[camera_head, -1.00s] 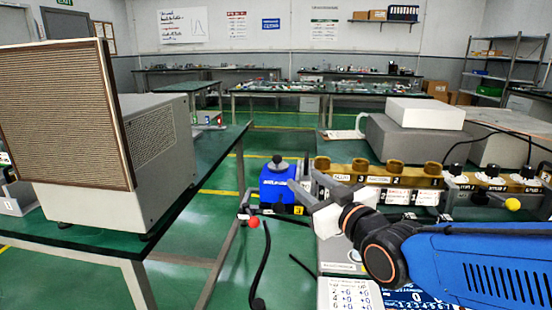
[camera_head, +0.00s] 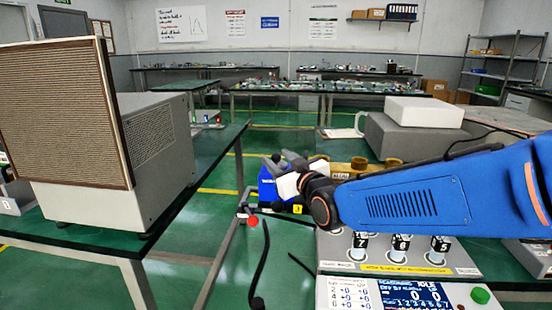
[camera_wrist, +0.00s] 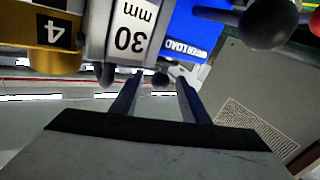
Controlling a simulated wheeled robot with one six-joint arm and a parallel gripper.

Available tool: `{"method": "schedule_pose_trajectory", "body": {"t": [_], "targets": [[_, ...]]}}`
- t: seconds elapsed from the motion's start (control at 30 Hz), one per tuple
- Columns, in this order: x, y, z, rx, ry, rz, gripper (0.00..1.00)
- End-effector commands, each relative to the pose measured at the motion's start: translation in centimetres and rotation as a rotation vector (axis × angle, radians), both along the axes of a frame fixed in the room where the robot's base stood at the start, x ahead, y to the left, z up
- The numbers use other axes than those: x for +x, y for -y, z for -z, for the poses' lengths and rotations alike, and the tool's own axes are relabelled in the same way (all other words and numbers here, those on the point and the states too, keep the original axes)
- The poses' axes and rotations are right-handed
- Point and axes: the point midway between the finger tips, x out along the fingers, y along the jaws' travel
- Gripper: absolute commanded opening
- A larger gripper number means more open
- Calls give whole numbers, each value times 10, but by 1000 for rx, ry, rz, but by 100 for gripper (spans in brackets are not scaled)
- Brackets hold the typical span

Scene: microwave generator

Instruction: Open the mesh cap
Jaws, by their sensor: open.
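No part is marked as the mesh cap. The clearest mesh is the framed brown panel (camera_head: 62,115) on the front of the large grey box at left in the camera_head view. My gripper (camera_head: 280,161) is open beside a blue box (camera_head: 266,188) on the right bench, well right of the brown panel. In the camera_wrist view, its two fingers (camera_wrist: 160,79) are apart. They point toward the blue box and a grey piece marked "30 mm" (camera_wrist: 130,35). I see nothing held.
A dark ball knob (camera_wrist: 268,22) stands close by the blue box. A gold block marked 4 (camera_wrist: 40,22) is at upper left in the camera_wrist view. A red ball (camera_head: 253,221) sits at the right bench's left edge. Green floor (camera_head: 218,215) lies open between benches.

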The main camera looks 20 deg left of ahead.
Motion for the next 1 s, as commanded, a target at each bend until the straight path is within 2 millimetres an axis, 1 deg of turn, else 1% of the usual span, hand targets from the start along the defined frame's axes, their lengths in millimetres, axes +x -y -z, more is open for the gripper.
{"method": "schedule_pose_trajectory", "body": {"t": [0.1,0.2,0.53,0.57,0.6,0.67,0.7,0.87,1.0], "targets": [[7,-8,0,0,0,0,41],[11,-11,0,0,0,0,41],[12,-13,0,0,0,0,41],[12,-13,0,0,0,0,34],[12,-13,0,0,0,0,25],[12,-13,0,0,0,0,10],[12,-13,0,0,0,0,1],[11,-13,0,0,-1,0,0],[7,-13,-2,-3,-13,1,0]]}}
